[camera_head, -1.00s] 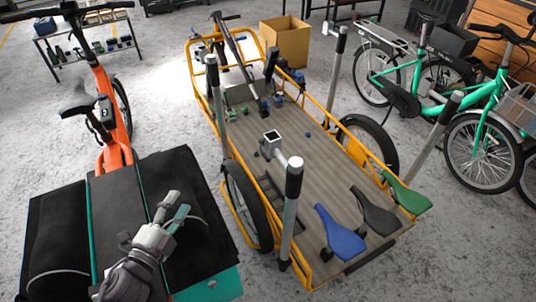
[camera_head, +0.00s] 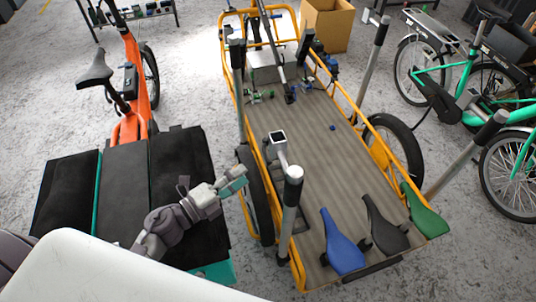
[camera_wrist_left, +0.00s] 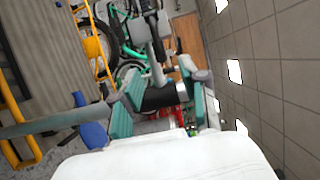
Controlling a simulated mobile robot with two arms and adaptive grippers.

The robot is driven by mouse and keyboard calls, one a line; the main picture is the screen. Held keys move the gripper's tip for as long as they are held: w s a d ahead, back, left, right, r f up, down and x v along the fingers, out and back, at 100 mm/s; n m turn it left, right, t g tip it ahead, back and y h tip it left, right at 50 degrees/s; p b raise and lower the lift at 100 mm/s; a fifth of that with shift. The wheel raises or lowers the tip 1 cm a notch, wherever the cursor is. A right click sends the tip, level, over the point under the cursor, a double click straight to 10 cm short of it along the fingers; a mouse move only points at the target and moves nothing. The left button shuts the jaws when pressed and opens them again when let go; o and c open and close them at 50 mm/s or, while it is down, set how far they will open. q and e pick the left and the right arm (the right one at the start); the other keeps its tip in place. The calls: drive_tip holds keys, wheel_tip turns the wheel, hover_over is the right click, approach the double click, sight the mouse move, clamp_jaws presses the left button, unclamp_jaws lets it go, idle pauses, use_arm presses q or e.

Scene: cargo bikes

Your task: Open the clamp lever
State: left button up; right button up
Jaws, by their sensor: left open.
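The silver post (camera_head: 289,218) with a black top (camera_head: 293,187) stands upright at the near left edge of the yellow cargo bike. A grey square bracket (camera_head: 279,146) is beside its upper part. I cannot make out a clamp lever clearly. My left gripper (camera_head: 236,180) is open and empty, left of the post and apart from it in the head view. In the left wrist view, the black post top (camera_wrist_left: 160,97) appears between the teal fingertips of the left gripper (camera_wrist_left: 157,100), with no visible grip on it. My right gripper is not in view.
The cargo bike's deck (camera_head: 325,175) carries blue (camera_head: 340,243), black and green saddles at its near end. An orange bike (camera_head: 130,75) with black panels (camera_head: 185,165) is at left. Other posts (camera_head: 373,60) stand along the deck. Green bikes are at right.

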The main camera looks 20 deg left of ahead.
sight(267, 157)
use_arm(q)
drive_tip(key=p+x, duration=0.1)
drive_tip(key=x, duration=0.8)
drive_tip(key=shift+w+d+p, duration=0.15)
drive_tip(key=shift+w+p, duration=0.1)
drive_tip(key=shift+p, duration=0.1)
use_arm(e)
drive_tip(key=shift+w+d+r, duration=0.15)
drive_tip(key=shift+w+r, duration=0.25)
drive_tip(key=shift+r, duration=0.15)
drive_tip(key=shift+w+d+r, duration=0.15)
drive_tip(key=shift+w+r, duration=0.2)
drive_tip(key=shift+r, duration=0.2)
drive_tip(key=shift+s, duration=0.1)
use_arm(q)
drive_tip(key=shift+c, duration=0.6)
clamp_jaws()
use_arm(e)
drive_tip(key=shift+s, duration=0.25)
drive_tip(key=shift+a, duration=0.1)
